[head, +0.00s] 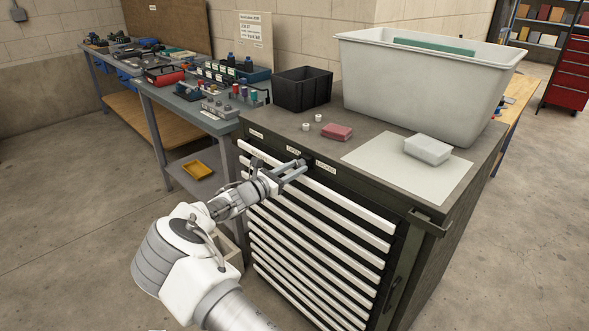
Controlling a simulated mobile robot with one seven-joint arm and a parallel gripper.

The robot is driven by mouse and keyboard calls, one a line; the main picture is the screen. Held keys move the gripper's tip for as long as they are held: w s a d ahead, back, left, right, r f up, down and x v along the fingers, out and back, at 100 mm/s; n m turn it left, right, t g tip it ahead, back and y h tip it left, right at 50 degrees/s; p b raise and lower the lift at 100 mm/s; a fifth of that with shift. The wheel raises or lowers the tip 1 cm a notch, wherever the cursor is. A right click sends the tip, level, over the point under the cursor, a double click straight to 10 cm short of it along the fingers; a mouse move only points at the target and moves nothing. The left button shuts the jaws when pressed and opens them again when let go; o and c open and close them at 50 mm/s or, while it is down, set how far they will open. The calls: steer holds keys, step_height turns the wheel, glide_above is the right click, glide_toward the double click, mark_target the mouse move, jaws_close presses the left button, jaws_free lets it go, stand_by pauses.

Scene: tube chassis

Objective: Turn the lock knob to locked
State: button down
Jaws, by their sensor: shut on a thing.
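The lock knob (309,160) is a small dark knob on the top front strip of the dark green drawer cabinet (404,212). A label that seems to read OPEN (293,150) is on its left, and a LOCKED label (326,169) is on its right. My gripper (303,165) reaches the knob from the front left and is shut on it. The fingers partly cover the knob, so I cannot tell which way it points. The cabinet's drawers, with long pale handles (315,251), look closed.
On the cabinet top stand a large pale tub (420,85), a black bin (302,88), a red block (337,132) and a translucent box (428,149) on a pale sheet (380,165). A workbench (190,107) full of parts stands at left.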

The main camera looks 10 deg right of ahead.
steer(key=shift+m, duration=0.3)
steer(key=m+b, duration=0.2)
steer(key=m, duration=0.1)
steer(key=shift+f, duration=0.15)
steer(key=m+b, duration=0.3)
steer(key=m, duration=0.1)
steer(key=shift+w+a, duration=0.1)
steer(key=m+b, duration=0.4)
steer(key=m, duration=0.1)
steer(key=shift+b, duration=0.35)
steer(key=shift+m+b, duration=1.4)
steer(key=shift+m, duration=0.2)
steer(key=shift+r, duration=0.25)
steer(key=c, duration=0.6)
jaws_free()
